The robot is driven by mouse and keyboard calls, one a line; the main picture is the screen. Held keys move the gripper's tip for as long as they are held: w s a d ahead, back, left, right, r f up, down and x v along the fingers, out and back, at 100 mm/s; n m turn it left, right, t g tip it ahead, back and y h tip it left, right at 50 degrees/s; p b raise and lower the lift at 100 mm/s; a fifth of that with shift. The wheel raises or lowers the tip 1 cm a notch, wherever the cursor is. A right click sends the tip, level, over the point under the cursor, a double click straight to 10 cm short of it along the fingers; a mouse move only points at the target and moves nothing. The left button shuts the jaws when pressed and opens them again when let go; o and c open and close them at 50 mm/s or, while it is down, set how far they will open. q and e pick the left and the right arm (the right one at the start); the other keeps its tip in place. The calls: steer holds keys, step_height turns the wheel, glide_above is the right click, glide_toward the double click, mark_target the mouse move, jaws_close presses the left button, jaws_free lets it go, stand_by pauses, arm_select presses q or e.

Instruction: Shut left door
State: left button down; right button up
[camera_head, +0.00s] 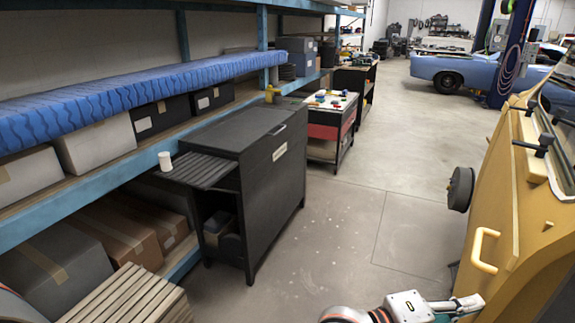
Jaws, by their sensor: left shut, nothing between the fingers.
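A yellow panel (508,215), which looks like a vehicle's door, stands along the right edge of the view. It carries a yellow pull handle (485,250) and a round dark part (460,189) on its left side. How far the door stands open I cannot tell, as the view cuts it off. My left gripper (470,303) is at the bottom right, shut and empty. Its fingers point right, toward the panel, below the handle. Whether they touch the panel is unclear. My right gripper is out of view.
A dark cabinet (270,170) with a slatted side shelf (205,169) stands left of centre. Blue-framed shelving (70,205) with boxes runs along the left. Bare concrete floor (345,225) lies between cabinet and yellow panel. A blue car (430,65) is far back.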

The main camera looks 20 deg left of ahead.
arm_select(q)
steer(key=shift+s+d+r, duration=0.15)
steer(key=shift+s+d, duration=0.1)
steer(key=shift+d, duration=0.35)
steer(key=shift+s+d+r, duration=0.1)
steer(key=shift+s+d, duration=0.1)
steer(key=shift+d, duration=0.4)
